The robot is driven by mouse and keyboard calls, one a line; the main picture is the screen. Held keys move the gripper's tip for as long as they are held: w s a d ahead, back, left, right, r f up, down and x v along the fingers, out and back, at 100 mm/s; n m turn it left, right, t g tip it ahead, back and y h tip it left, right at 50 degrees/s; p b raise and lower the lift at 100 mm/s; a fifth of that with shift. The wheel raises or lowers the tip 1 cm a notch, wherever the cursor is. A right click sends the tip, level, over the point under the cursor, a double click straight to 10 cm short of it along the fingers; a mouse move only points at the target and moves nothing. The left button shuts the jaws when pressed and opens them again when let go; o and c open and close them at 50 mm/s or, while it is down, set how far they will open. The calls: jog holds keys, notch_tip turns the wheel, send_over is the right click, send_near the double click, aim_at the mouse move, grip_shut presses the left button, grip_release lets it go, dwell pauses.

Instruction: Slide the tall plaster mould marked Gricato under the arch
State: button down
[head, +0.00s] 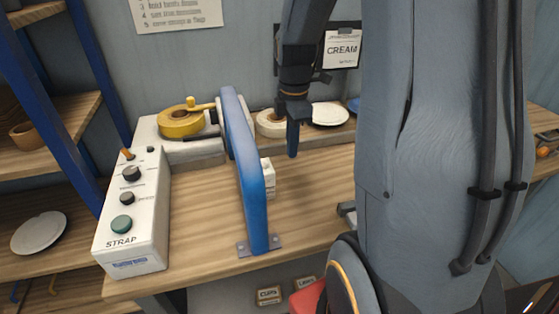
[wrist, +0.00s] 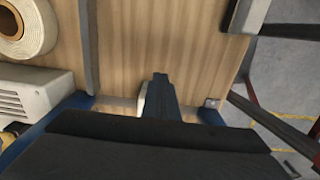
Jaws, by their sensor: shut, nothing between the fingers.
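The blue arch (head: 245,175) stands on the wooden table, its near foot bolted close to the front edge. A small white block (head: 267,180) with dark marks shows just right of the arch, partly hidden behind it. It looks like the plaster mould, but I cannot read its marking. My gripper (head: 292,152) is shut and empty, pointing down to the right of the arch, above and behind the block in the picture. In the wrist view my gripper (wrist: 159,80) has a pale edge (wrist: 142,98) beside its fingers, probably the same block; contact cannot be told.
Left of the arch stands a white control box (head: 135,215) marked STRAP, with a yellow roll (head: 180,124) behind it. A cream roll (head: 270,125) and a white plate (head: 328,114) stand at the back. The tabletop (head: 315,190) right of the arch is largely clear.

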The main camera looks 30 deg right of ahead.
notch_tip(320, 180, down, 9)
jog(key=shift+s+f+p, duration=0.1)
jog(key=shift+s+p, duration=0.05)
jog(key=shift+p, duration=0.85)
jog(key=shift+a+f, duration=0.2)
jog(key=shift+a, duration=0.15)
jog(key=shift+w+a+r+p, duration=0.1)
jog(key=shift+w+a+p, duration=0.1)
jog(key=shift+a+p, duration=0.3)
jog(key=shift+w+a+p, duration=0.15)
jog(key=shift+a+p, duration=0.15)
jog(key=shift+a, duration=0.4)
jog(key=shift+w+a, duration=0.1)
jog(key=shift+a, duration=0.35)
jog(key=shift+a, duration=0.1)
jog(key=shift+w+a, duration=0.25)
jog(key=shift+a, duration=0.7)
jog(key=shift+d, duration=0.1)
